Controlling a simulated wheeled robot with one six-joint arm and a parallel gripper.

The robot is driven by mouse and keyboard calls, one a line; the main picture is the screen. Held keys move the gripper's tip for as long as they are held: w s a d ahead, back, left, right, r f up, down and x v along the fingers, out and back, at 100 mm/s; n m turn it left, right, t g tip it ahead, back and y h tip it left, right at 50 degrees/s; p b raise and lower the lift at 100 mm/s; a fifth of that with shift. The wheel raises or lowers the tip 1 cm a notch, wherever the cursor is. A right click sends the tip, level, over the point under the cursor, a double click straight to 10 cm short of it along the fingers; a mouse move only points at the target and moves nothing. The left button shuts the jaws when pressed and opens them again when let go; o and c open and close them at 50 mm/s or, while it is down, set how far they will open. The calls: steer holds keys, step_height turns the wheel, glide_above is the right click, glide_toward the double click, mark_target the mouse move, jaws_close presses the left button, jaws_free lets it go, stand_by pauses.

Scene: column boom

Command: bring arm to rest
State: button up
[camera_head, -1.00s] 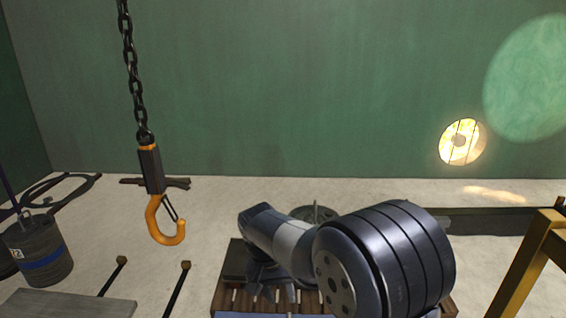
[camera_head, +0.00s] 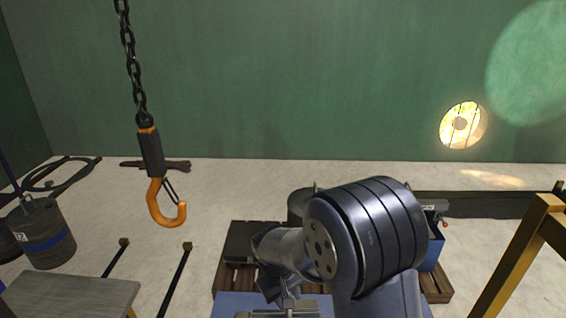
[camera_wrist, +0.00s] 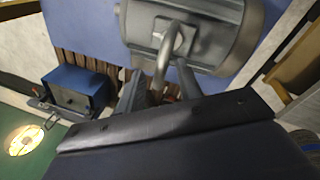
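My arm shows in the head view, its dark rounded joint in front and my gripper (camera_head: 283,293) low, pointing down over a blue surface (camera_head: 228,303). In the wrist view the two fingers of my gripper (camera_wrist: 160,88) stand apart. Between them, in the picture, shows the bent metal eye of a grey cylindrical body (camera_wrist: 215,30) lying on the blue surface. The fingers do not appear closed on the eye; I cannot tell whether they touch it.
An orange hook (camera_head: 165,207) hangs from a chain at left. A wooden pallet (camera_head: 232,272) lies behind my gripper. A blue box (camera_wrist: 75,90) stands nearby. A yellow frame (camera_head: 515,262) is at right.

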steer(key=n+p, duration=0.1)
steer(key=n, duration=0.2)
steer(key=shift+d+n+t, duration=0.1)
steer(key=shift+n+t, duration=0.2)
stand_by(0.3)
